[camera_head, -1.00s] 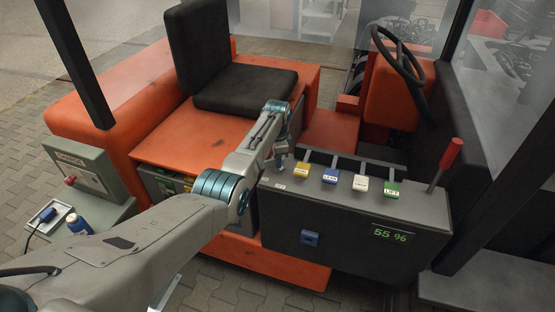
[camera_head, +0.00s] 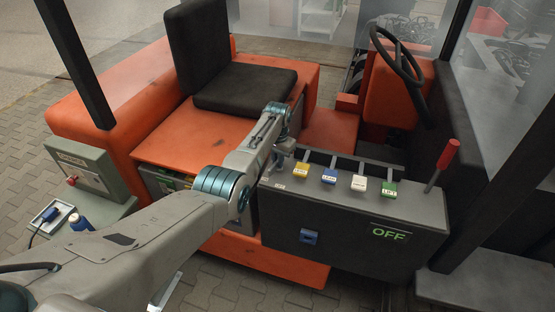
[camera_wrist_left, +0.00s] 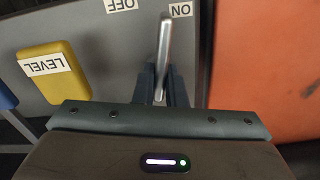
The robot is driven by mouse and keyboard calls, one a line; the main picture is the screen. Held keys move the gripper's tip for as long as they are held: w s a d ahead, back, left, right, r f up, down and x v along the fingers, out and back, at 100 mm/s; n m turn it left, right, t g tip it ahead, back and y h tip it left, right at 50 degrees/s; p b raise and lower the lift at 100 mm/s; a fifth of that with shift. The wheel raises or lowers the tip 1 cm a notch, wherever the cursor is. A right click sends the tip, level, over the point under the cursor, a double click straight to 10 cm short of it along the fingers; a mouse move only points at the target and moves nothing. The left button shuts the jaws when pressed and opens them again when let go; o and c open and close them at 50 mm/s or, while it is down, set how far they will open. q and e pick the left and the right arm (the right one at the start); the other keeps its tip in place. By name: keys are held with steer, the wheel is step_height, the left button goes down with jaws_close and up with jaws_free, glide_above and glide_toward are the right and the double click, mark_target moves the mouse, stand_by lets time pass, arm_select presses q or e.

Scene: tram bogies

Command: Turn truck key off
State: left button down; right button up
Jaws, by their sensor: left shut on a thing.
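The truck key shows in the left wrist view as a thin silver metal piece (camera_wrist_left: 164,42) standing on the grey panel, between the upside-down OFF label (camera_wrist_left: 121,4) and ON label (camera_wrist_left: 181,9). My left gripper (camera_wrist_left: 163,88) is shut on the key, with a dark finger on each side of it. In the head view my left gripper (camera_head: 282,153) is at the upper left corner of the truck's dark control console (camera_head: 345,224). The key is too small and covered to make out there. The console display (camera_head: 389,233) reads OFF in green. My right gripper is not in view.
Yellow (camera_head: 301,171), blue (camera_head: 329,176), white (camera_head: 359,182) and green (camera_head: 389,189) levers stand right of my gripper. A red-handled lever (camera_head: 447,154) is at the console's right end. The black seat (camera_head: 245,87) and orange truck body (camera_head: 195,137) are behind.

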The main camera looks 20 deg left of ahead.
arm_select(q)
steer(key=shift+r+n, duration=0.1)
steer(key=shift+n, duration=1)
steer(key=c, duration=1.5)
jaws_free()
steer(key=shift+d, duration=0.1)
